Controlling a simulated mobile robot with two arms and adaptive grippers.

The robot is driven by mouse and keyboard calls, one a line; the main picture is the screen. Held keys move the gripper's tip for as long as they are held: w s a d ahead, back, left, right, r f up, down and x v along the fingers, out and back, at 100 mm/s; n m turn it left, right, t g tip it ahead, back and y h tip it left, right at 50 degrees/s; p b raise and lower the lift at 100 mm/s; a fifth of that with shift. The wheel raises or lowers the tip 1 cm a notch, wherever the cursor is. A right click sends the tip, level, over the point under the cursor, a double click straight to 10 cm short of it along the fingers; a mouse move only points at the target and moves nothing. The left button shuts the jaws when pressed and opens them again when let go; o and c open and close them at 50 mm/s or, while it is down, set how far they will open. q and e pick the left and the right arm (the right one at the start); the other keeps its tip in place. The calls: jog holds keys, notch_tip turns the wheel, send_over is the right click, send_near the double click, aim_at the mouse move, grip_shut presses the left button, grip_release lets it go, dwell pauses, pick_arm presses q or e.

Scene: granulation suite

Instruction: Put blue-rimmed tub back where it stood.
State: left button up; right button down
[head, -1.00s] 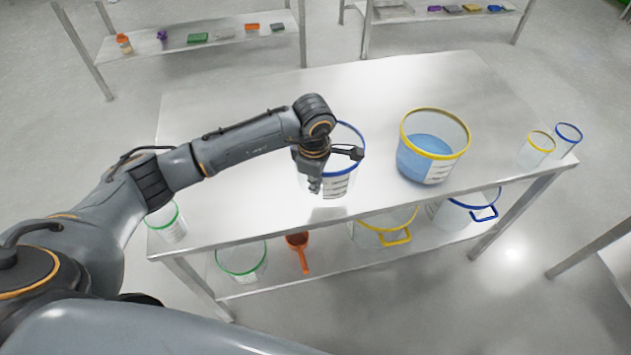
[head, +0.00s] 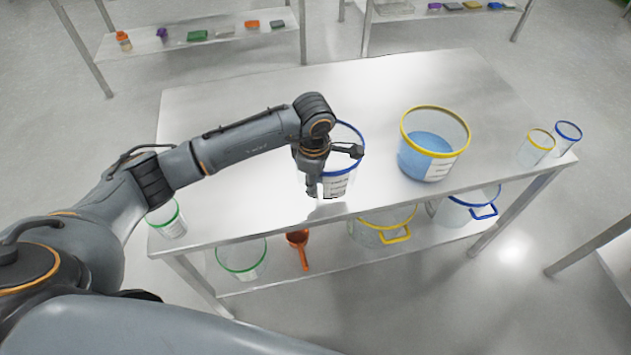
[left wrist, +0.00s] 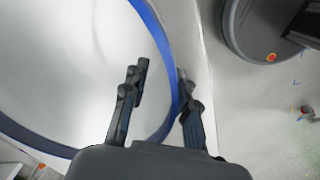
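The blue-rimmed tub (head: 340,185) is clear, with a white label, and stands upright near the front edge of the steel table (head: 250,215). My left gripper (head: 318,190) is at its near left side, partly covering it. In the left wrist view, the tub's blue rim (left wrist: 160,45) runs between the two fingers of my left gripper (left wrist: 162,88). One finger is inside the rim and one outside. A gap shows between the inner finger and the rim, so the gripper looks open around it. My right gripper is not in view.
A yellow-rimmed tub with blue liquid (head: 425,158) stands to the right. Yellow-rimmed (head: 537,148) and blue-rimmed (head: 567,136) beakers stand at the right end, a green-rimmed beaker (head: 168,220) at the left. The lower shelf holds handled tubs and an orange scoop (head: 300,245). The table's back is clear.

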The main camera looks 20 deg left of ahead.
pick_arm(q)
notch_tip(320, 180, up, 12)
jog(key=b, duration=0.2)
jog(key=shift+s+f, duration=0.15)
jog(key=shift+s, duration=0.2)
dwell(1.1)
